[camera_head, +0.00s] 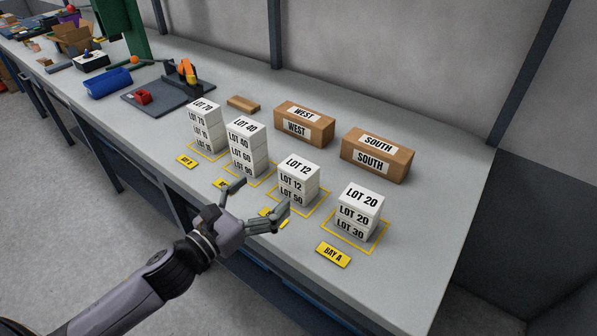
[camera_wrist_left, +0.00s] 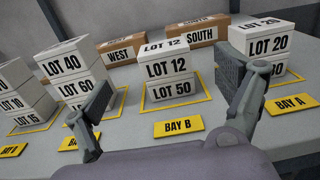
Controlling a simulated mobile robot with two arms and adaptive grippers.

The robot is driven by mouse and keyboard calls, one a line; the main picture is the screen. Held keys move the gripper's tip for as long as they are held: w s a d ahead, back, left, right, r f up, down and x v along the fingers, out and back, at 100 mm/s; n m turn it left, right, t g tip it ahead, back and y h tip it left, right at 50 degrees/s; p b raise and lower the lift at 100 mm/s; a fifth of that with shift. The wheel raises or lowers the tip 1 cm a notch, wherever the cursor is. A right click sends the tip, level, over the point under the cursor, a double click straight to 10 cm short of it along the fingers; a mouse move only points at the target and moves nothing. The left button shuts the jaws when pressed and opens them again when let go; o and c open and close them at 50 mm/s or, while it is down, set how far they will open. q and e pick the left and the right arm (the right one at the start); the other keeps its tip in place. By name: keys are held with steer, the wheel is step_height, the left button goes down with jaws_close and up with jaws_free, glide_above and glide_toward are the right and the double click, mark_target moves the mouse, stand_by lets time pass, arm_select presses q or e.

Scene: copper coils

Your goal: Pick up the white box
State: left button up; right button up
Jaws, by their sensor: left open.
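White boxes marked with lot numbers stand in several stacks on the grey bench. The LOT 12 box (camera_head: 297,173) lies on the LOT 50 box (camera_head: 292,195) at Bay B; in the left wrist view the LOT 12 box (camera_wrist_left: 168,64) is straight ahead. The LOT 20 box (camera_head: 359,204) tops the Bay A stack, to the right. The LOT 40 box (camera_head: 245,133) and LOT 70 box (camera_head: 203,111) top taller stacks to the left. My left gripper (camera_head: 262,204) is open and empty, in front of the Bay B stack and apart from it. My right gripper is out of view.
Brown WEST (camera_head: 303,126) and SOUTH (camera_head: 377,157) cartons stand behind the stacks. Yellow bay labels, including BAY A (camera_head: 333,255), lie in front. A blue bin (camera_head: 108,83) and a dark board with an orange device (camera_head: 187,70) are farther left.

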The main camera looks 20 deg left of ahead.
mark_target(291, 174)
arm_select(q)
steer(key=x, duration=0.6)
steer(key=shift+w+d, duration=0.15)
steer(key=shift+w, duration=0.2)
steer(key=shift+f+b+x, duration=0.2)
steer(key=shift+b+x, duration=0.2)
steer(key=shift+x, duration=0.95)
steer(key=shift+f+b+x, duration=0.2)
steer(key=shift+b+x, duration=0.15)
steer(key=shift+x, duration=1)
steer(key=shift+s+d, duration=0.1)
steer(key=shift+c, duration=0.2)
steer(key=c, duration=0.4)
steer(key=shift+r, duration=0.1)
steer(key=c, duration=1)
